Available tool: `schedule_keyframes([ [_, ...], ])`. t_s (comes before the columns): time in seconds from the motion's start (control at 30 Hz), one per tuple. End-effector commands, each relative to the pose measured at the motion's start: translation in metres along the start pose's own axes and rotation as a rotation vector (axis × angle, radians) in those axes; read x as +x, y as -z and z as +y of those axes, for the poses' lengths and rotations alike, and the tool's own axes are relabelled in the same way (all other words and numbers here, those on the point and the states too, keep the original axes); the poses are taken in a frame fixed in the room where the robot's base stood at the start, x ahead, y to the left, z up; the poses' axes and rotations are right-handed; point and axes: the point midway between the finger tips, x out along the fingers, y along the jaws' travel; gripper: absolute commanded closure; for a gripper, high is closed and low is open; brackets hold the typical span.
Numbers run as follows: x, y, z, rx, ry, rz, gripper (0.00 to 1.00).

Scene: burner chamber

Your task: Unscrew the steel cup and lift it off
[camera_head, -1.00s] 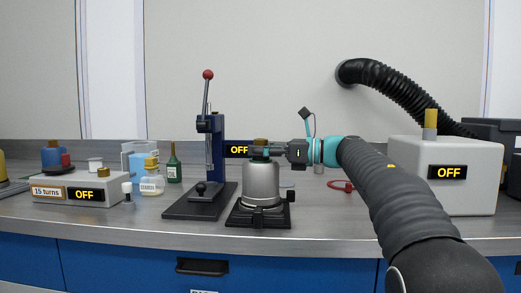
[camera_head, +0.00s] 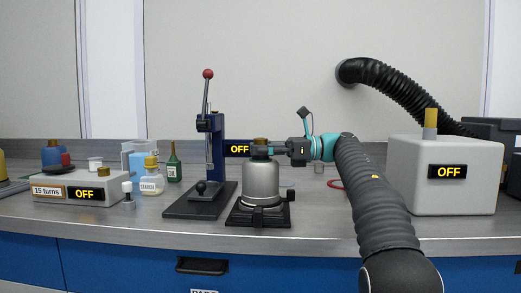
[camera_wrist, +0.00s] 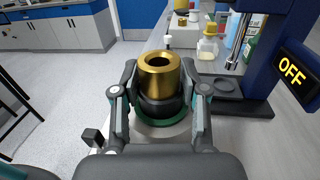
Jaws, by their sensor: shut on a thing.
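The steel cup (camera_head: 261,184) is a silver, round-shouldered cylinder standing upright in a black clamp base (camera_head: 258,215) on the bench. Above it are a dark collar (camera_wrist: 161,106) and a hollow brass top (camera_wrist: 160,72). A green ring (camera_wrist: 162,136) shows below the collar in the wrist view. My gripper (camera_wrist: 160,96) comes in from the right, with a finger on each side of the dark collar, shut on it. In the head view my gripper (camera_head: 264,150) is level with the collar. The fingers hide part of the collar, and the thread is not visible.
A blue press (camera_head: 208,165) with a red-knobbed lever stands close left of the cup. A display reading OFF (camera_head: 238,149) is behind. Bottles (camera_head: 151,180) and a "15 turns" box (camera_head: 80,190) are further left. A grey box (camera_head: 445,190) stands right. The front bench strip is clear.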

Motion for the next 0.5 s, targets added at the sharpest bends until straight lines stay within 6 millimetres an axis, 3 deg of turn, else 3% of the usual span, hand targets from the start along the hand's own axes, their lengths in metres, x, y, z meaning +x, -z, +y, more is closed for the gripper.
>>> schedule_keyframes([
  [0.33, -0.0001, 0.002, 0.0, 0.002, -0.027, 0.002, 1.0],
  [0.37, -0.0001, 0.002, 0.0, 0.002, -0.027, 0.002, 0.54],
  [0.47, -0.0002, 0.0018, 0.0, 0.002, -0.026, 0.002, 0.29],
  [0.5, -0.0001, 0.0017, 0.0, 0.001, -0.026, 0.002, 0.27],
])
